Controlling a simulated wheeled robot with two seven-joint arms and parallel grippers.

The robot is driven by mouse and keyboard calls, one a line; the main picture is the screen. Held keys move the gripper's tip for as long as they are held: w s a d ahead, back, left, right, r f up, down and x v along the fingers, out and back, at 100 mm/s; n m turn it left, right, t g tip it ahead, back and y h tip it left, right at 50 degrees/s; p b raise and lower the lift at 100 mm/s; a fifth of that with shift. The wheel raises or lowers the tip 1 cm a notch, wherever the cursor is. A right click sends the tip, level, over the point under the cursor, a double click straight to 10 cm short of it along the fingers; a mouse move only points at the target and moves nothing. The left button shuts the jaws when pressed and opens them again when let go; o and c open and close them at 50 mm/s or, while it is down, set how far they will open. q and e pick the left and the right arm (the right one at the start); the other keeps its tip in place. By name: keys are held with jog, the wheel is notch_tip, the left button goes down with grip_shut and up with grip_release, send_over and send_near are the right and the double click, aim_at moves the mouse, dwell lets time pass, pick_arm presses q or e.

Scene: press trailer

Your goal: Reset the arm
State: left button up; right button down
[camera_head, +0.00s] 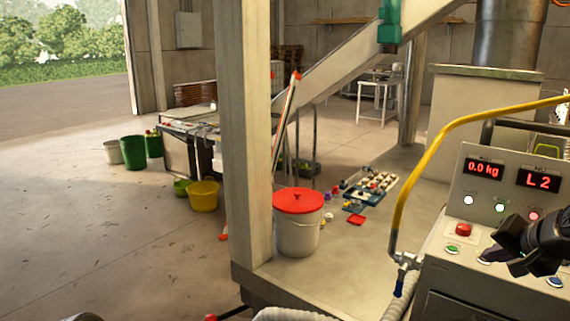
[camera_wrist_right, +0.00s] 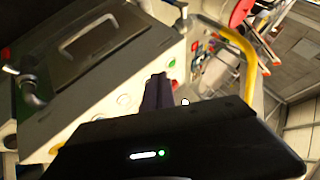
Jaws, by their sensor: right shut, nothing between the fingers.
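My right gripper (camera_head: 500,243) is a dark shape at the right edge of the head view, in front of the lower part of the control panel (camera_head: 485,178). Its fingers are together with nothing between them. In the right wrist view the closed dark fingers (camera_wrist_right: 158,90) point at the panel's button face (camera_wrist_right: 196,50); I cannot tell whether they touch it. The panel's red displays read "0.0 kg" and "L 2".
A yellow bent pipe (camera_head: 413,165) rises beside the panel. A white bucket with a red lid (camera_head: 298,201) stands on the platform by a thick post (camera_head: 247,130). Small parts lie around a tray (camera_head: 370,188). Yellow (camera_head: 203,197) and green (camera_head: 133,152) buckets stand on the floor, which is open at left.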

notch_tip(320, 180, down, 12)
jog(key=w+r, duration=0.1)
jog(key=w, duration=0.2)
jog(key=s+a+f+n, duration=0.1)
jog(key=a+f, duration=0.3)
jog(key=f, duration=0.3)
jog(key=s+a+f+n+g+y, duration=0.1)
jog(key=a+f, duration=0.3)
jog(key=f, duration=0.3)
jog(key=s+a+f+n, duration=0.1)
jog(key=s+a+f, duration=0.1)
jog(key=a+f, duration=0.35)
jog(key=s+a+f+n+g+y, duration=0.1)
jog(key=s+a+f+g, duration=0.1)
jog(key=s+a+f, duration=0.4)
jog(key=s+a+f+n+g+y, duration=0.1)
jog(key=s+a+f, duration=0.35)
jog(key=f, duration=0.35)
jog(key=s+a+f+n+g, duration=0.1)
jog(key=s+a+f+g, duration=0.1)
jog(key=s+a+f, duration=0.2)
jog(key=s+a+f+n+g+y, duration=0.1)
jog(key=s+a+f+g, duration=0.1)
jog(key=s+a, duration=0.5)
jog(key=s+f, duration=0.1)
jog(key=s, duration=0.5)
jog(key=shift+a+f+n+g+y, duration=0.3)
jog(key=shift+a+f, duration=0.05)
